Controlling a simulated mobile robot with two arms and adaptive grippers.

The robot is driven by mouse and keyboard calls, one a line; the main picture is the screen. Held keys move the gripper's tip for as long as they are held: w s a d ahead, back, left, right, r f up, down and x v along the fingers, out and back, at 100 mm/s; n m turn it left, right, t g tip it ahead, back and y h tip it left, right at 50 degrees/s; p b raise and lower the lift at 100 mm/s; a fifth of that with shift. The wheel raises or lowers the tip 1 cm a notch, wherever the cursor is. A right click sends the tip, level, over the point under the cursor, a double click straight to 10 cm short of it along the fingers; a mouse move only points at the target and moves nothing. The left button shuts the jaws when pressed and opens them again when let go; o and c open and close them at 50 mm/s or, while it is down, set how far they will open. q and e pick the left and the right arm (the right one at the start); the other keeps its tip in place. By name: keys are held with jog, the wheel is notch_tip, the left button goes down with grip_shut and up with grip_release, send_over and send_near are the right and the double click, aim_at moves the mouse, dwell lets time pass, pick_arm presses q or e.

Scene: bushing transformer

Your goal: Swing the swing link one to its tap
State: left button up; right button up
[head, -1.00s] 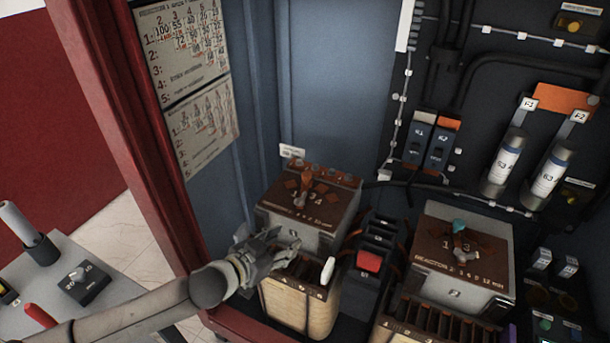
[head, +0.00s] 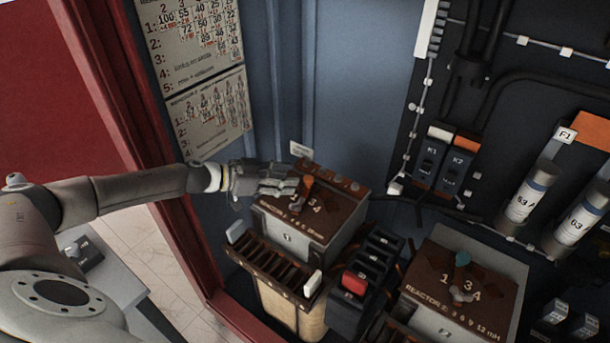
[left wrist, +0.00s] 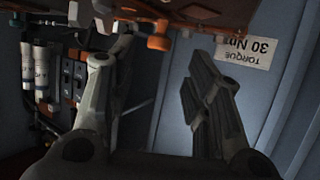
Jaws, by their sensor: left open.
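The first reactor box (head: 300,235) has a brown top with numbered taps. Its swing link (head: 306,189) carries an orange tip and stands near the middle of this top. My left gripper (head: 284,186) is just left of the link, level with the box top. In the left wrist view my left gripper (left wrist: 160,60) is open, its fingers apart with nothing clearly held. An orange knob (left wrist: 157,43) shows near the gap between the fingertips; whether it touches them I cannot tell. My right gripper is not in view.
Reactor 2 (head: 465,295) with its teal-tipped link (head: 461,260) stands at the right. A breaker block with a red switch (head: 355,283) sits between the boxes. The red cabinet post (head: 165,150) is under my left arm. A torque label (left wrist: 250,50) is on the wall.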

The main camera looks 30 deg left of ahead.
aim_at(307, 179)
pick_arm(q)
jog(key=x, duration=0.3)
jog(key=shift+w+d, duration=0.3)
jog(key=shift+d, duration=0.05)
jog(key=shift+x, duration=0.9)
jog(key=shift+w+d+f, duration=0.2)
jog(key=shift+w+f, duration=0.1)
jog(key=shift+c, duration=0.9)
jog(key=c, duration=0.5)
grip_shut()
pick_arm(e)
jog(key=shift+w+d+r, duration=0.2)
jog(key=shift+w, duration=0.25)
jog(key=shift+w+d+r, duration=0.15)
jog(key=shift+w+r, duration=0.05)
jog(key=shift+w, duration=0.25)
